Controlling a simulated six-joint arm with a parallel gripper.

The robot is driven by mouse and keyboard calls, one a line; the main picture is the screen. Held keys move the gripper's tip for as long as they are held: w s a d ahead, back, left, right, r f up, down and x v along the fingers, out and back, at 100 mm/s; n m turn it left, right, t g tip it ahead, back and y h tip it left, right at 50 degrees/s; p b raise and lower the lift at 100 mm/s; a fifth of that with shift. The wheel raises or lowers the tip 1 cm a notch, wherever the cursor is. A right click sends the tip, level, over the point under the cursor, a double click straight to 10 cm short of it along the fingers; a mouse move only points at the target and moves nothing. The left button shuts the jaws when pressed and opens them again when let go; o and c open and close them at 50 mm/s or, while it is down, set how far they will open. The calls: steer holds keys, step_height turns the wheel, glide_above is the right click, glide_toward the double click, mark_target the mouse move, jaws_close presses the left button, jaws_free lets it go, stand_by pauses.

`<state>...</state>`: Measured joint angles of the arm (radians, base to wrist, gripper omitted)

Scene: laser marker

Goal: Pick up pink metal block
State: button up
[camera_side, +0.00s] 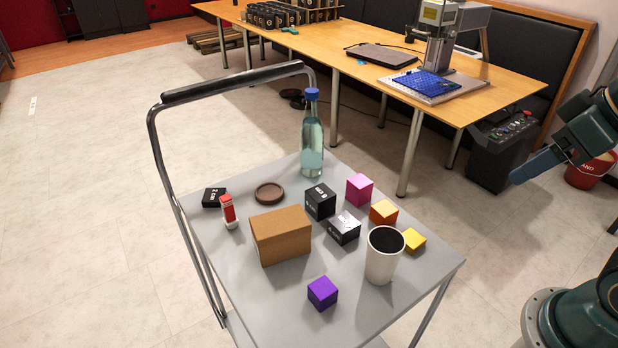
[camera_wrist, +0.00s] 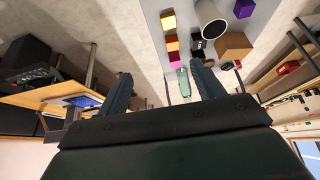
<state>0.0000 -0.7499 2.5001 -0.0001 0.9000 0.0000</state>
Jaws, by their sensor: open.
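The pink metal block (camera_side: 359,190) sits on the grey cart top (camera_side: 365,322), behind an orange block (camera_side: 383,213) and right of a black box (camera_side: 320,201). In the wrist view the pink block (camera_wrist: 174,58) shows beyond my gripper, near the cart's edge. My gripper (camera_wrist: 165,82) has its two blue fingers spread wide with nothing between them. In the side view my gripper (camera_side: 520,178) is at the right edge, in the air off the cart and well apart from the block.
On the cart are a glass bottle (camera_side: 312,140), a white cup (camera_side: 383,256), a yellow block (camera_side: 413,241), a purple block (camera_side: 322,293), a brown box (camera_side: 281,235), a second black box (camera_side: 344,228) and a red-white item (camera_side: 229,211). A cart handle (camera_side: 232,82) rises at left. A wooden table (camera_side: 370,62) stands behind.

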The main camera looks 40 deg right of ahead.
steer(key=n+g, duration=0.6)
steer(key=n, duration=1.2)
glide_above(360, 180)
step_height(360, 180, down, 12)
steer(key=shift+d+r, duration=0.1)
steer(key=shift+r, duration=0.1)
steer(key=shift+f, duration=0.1)
steer(key=shift+f, duration=4.2)
